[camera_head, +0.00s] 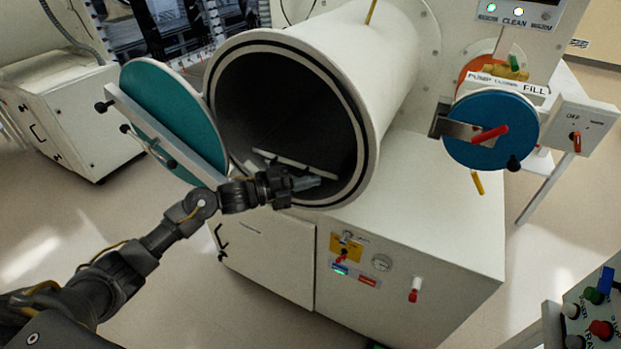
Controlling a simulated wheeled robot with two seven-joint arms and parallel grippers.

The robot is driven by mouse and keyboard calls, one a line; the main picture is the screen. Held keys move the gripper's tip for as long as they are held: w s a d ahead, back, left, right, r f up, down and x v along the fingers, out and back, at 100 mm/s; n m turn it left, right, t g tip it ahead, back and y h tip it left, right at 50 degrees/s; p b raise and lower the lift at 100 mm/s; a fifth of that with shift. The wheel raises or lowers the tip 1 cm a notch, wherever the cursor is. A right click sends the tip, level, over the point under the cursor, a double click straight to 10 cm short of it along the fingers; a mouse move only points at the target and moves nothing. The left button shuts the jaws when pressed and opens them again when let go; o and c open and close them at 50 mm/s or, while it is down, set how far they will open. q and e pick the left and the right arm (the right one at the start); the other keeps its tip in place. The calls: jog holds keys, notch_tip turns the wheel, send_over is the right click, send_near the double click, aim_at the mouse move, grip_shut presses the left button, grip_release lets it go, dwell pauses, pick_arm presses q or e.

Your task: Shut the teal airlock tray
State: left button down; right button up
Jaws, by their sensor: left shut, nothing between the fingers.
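The large white airlock cylinder (385,65) stands open, with its round teal door (172,110) swung out to the left. Inside its dark mouth, low down, a pale straight bar (290,161) shows, which looks like the front edge of the tray; the rest of the tray is hard to make out. My left gripper (314,182) is shut and empty at the lower part of the mouth, just in front of and below the bar. I cannot tell whether it touches the tray. My right gripper is not in view.
A smaller port with a blue door (490,130) and red handle is at the right. A white cabinet (420,240) with a gauge and valves stands below the cylinder. A control box (590,315) is at the lower right. Open floor (75,225) lies at the left.

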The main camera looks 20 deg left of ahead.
pick_arm(q)
jog(key=s+d+v, duration=0.1)
jog(key=v, duration=1.1)
